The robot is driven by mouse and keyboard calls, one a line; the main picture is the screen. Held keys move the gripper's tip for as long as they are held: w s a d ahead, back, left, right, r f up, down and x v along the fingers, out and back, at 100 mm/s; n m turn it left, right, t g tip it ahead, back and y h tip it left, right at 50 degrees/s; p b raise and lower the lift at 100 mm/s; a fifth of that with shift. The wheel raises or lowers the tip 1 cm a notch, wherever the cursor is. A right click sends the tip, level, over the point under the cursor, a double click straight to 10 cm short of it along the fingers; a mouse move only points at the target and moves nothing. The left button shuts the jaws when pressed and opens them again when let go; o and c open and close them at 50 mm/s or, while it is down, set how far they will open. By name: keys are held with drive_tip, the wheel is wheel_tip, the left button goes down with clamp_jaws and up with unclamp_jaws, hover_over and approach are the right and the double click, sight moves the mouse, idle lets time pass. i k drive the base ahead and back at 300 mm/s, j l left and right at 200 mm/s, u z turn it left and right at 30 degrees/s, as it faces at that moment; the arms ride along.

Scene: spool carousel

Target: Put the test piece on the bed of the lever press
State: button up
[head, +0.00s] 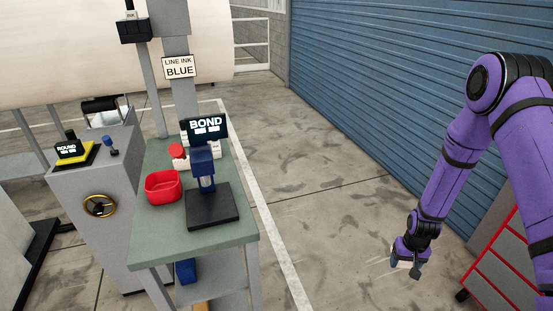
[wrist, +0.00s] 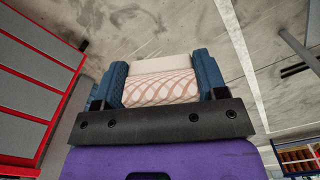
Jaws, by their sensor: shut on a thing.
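The test piece appears to be the pale block with a pinkish looping line pattern (wrist: 160,90) in the wrist view. My gripper (wrist: 163,80) is shut on it, with a blue finger on each side. In the head view my gripper (head: 405,266) hangs low at the right, over open floor and well apart from the table; the piece there is too small to make out clearly. The lever press (head: 203,165) stands on the green-topped table, under a display reading BOND. Its flat black bed (head: 212,207) looks empty.
A red bin (head: 163,187) sits left of the press on the table (head: 160,232). A grey machine with a brass handwheel (head: 100,206) stands left of the table. A red and grey drawer cabinet (head: 505,265) is near my arm. Floor between table and arm is clear.

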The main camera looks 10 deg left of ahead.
sight(211, 206)
drive_tip(key=i+l, duration=0.35)
drive_tip(key=i+l+u, duration=0.2)
drive_tip(key=u, duration=0.25)
drive_tip(key=i+l+u, duration=0.15)
drive_tip(key=u, duration=0.3)
drive_tip(key=i+l+u, duration=0.1)
drive_tip(key=l+u, duration=0.3)
